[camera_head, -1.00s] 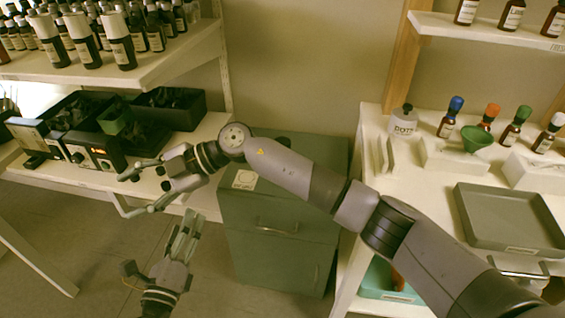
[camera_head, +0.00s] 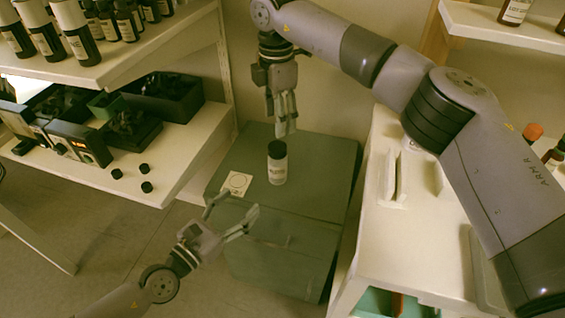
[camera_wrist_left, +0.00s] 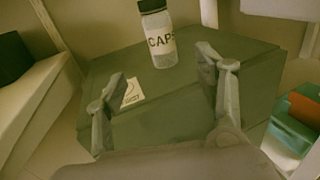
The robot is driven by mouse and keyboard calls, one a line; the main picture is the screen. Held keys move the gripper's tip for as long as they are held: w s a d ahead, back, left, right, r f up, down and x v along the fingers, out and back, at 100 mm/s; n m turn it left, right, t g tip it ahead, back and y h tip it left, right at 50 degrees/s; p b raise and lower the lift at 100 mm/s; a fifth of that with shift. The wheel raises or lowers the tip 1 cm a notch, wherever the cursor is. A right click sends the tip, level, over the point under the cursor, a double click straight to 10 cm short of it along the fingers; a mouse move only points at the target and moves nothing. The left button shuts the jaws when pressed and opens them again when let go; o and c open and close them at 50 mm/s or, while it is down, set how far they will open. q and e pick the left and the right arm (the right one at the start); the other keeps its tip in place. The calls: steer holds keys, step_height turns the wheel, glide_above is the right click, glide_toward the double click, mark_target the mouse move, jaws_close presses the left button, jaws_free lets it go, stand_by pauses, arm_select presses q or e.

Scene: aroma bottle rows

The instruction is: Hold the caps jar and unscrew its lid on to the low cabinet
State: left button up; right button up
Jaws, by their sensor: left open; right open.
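The caps jar (camera_head: 278,168) stands upright on the low green cabinet (camera_head: 325,165), with its black lid (camera_head: 277,148) on. In the left wrist view the jar (camera_wrist_left: 161,42) shows its label reading "CAPS", beyond the fingertips. My left gripper (camera_head: 232,206) is open and empty at the front of the cabinet, its fingers pointing toward the jar. It also shows in the left wrist view (camera_wrist_left: 168,75), with its fingers wide apart. My right gripper (camera_head: 283,118) hangs pointing down just above and behind the jar, apart from the lid. It is open.
A white card with a circle (camera_head: 237,183) lies on the cabinet, left of the jar. Several black caps (camera_head: 146,187) lie on the left bench's edge, near black trays (camera_head: 165,95). A white bench (camera_head: 400,235) stands to the right.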

mark_target(272, 170)
arm_select(q)
steer(key=x, duration=1.6)
steer(key=shift+c, duration=0.4)
jaws_close()
